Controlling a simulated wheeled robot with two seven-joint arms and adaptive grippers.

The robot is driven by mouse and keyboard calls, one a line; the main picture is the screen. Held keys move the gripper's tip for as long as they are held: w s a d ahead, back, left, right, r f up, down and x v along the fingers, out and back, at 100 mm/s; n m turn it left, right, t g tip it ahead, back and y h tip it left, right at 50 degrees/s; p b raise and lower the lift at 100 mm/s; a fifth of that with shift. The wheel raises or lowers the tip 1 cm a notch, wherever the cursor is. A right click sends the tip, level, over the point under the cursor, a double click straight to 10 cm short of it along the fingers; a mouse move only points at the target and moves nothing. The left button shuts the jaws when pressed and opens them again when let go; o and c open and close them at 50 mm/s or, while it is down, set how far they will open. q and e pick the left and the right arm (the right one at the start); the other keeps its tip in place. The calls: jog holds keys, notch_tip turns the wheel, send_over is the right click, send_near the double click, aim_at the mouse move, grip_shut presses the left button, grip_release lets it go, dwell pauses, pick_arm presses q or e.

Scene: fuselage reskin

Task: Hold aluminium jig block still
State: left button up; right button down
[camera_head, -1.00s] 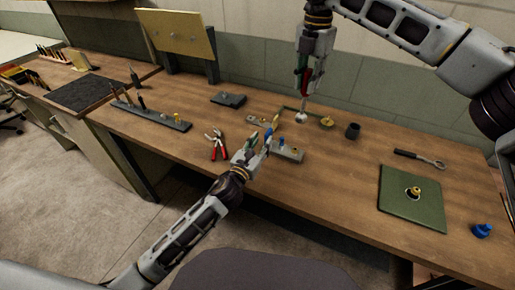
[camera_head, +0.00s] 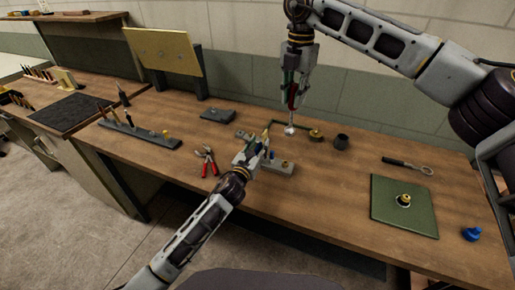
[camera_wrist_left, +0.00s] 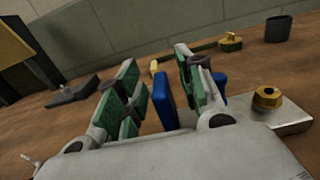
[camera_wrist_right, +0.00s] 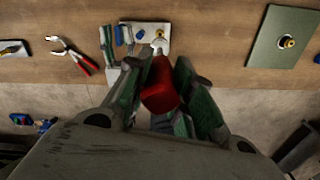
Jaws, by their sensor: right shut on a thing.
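The aluminium jig block (camera_head: 279,168) is a pale grey bar lying on the workbench, with blue pieces and a brass nut (camera_wrist_left: 267,98) on top. It also shows in the right wrist view (camera_wrist_right: 150,47). My left gripper (camera_head: 263,146) is at the block's left end and hides part of it. In the left wrist view its green-padded fingers (camera_wrist_left: 160,92) stand apart, with an upright blue piece (camera_wrist_left: 165,101) between them; a gap shows on its left. Contact with the block is unclear. My right gripper (camera_head: 293,90) is shut on a red-handled tool (camera_wrist_right: 160,88), whose pale rounded tip (camera_head: 290,131) points down behind the block.
Red-handled pliers (camera_head: 207,161) lie left of the block. A dark cup (camera_head: 341,142) and a brass piece (camera_head: 316,136) stand behind it to the right. A green mat (camera_head: 388,220) lies further right. Bench surface is clear between block and mat.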

pick_arm(q)
jog(key=shift+c, duration=0.3)
grip_shut()
pick_arm(e)
jog(key=shift+f, duration=3.8)
